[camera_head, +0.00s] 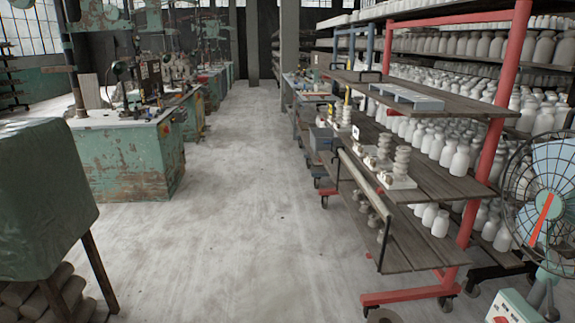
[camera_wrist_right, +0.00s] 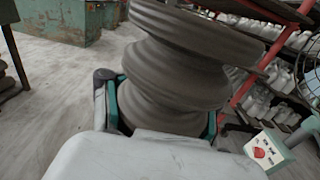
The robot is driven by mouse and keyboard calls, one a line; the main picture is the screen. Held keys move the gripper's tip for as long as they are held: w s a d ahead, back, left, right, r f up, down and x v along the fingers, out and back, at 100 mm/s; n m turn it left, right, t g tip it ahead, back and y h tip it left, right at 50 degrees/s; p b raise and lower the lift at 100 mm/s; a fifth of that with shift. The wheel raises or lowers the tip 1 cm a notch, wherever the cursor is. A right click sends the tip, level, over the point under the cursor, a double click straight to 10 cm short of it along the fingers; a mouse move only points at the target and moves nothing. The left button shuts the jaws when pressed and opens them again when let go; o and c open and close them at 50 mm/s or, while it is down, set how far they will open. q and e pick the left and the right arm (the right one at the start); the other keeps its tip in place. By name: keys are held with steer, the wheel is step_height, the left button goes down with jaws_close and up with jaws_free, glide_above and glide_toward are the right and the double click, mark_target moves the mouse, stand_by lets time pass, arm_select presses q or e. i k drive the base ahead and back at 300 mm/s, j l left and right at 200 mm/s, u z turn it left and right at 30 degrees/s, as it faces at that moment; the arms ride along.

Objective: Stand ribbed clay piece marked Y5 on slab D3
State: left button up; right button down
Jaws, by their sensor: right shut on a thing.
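In the right wrist view a dark grey-brown ribbed clay piece (camera_wrist_right: 175,75) fills the middle, its top cut off by the frame. My right gripper (camera_wrist_right: 163,112) is shut on it, with green-edged fingers on both sides. No marking shows on the side facing the camera. In the head view, white slabs (camera_head: 399,183) lie on the trolley's middle shelf, and pale ribbed pieces (camera_head: 402,162) stand on or beside them. Their labels are too small to read, so I cannot tell which slab is D3. Neither gripper shows in the head view.
The wooden-shelved trolley (camera_head: 440,180) has red posts; its upper shelf (camera_head: 440,97) overhangs the middle one. A fan (camera_head: 540,205) stands at right, a green covered stand (camera_head: 40,200) at left. The aisle floor (camera_head: 240,220) is clear. White bottles (camera_head: 455,155) fill racks behind.

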mark_target(369, 149)
steer(key=i, duration=1.95)
steer(key=i+z, duration=0.2)
steer(key=i, duration=0.2)
steer(key=i+j+z, duration=0.15)
steer(key=i, duration=0.3)
steer(key=i+j+z, duration=0.2)
steer(key=i, duration=0.2)
steer(key=i+j+z, duration=0.15)
steer(key=i, duration=0.25)
